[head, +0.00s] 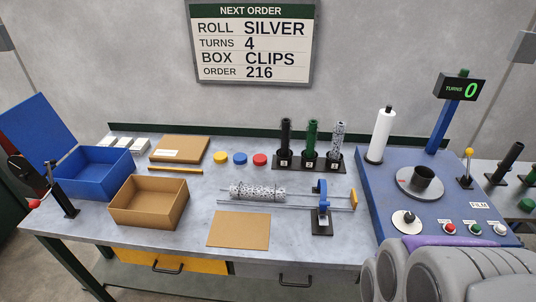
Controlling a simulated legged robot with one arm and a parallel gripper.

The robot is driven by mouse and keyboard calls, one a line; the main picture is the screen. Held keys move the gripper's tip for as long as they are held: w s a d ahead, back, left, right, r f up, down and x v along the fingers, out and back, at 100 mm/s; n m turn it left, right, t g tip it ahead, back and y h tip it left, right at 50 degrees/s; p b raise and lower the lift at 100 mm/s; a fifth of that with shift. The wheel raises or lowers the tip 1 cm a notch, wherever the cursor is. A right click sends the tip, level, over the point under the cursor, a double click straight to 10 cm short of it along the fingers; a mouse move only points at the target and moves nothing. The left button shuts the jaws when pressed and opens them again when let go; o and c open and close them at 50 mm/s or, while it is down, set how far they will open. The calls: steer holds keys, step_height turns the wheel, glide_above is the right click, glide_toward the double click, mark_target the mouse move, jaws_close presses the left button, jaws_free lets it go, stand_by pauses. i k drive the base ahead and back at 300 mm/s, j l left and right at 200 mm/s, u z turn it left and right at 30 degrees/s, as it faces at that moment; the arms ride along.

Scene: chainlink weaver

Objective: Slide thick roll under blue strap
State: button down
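A thick silver roll (257,191) with a mesh pattern lies on its side near the middle of the bench. Thin rails (290,202) run along and past it to the right. A blue upright piece (321,192), which looks like the blue strap, stands on a black base (321,224) to the right of the roll. A clear gap separates the roll's right end from the blue piece. Grey and purple rounded parts at the lower right look like my own arm. My gripper's fingers do not show.
A brown cardboard sheet (239,230) lies in front of the roll. An open cardboard box (150,203) and a blue box (95,172) stand left. Upright rolls (312,140) stand behind. A blue machine (440,208) with a white roll (381,136) stands right.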

mark_target(251, 190)
steer(key=i+j+u, duration=0.15)
steer(key=i, duration=0.35)
steer(key=i+u, duration=0.1)
steer(key=i, duration=0.4)
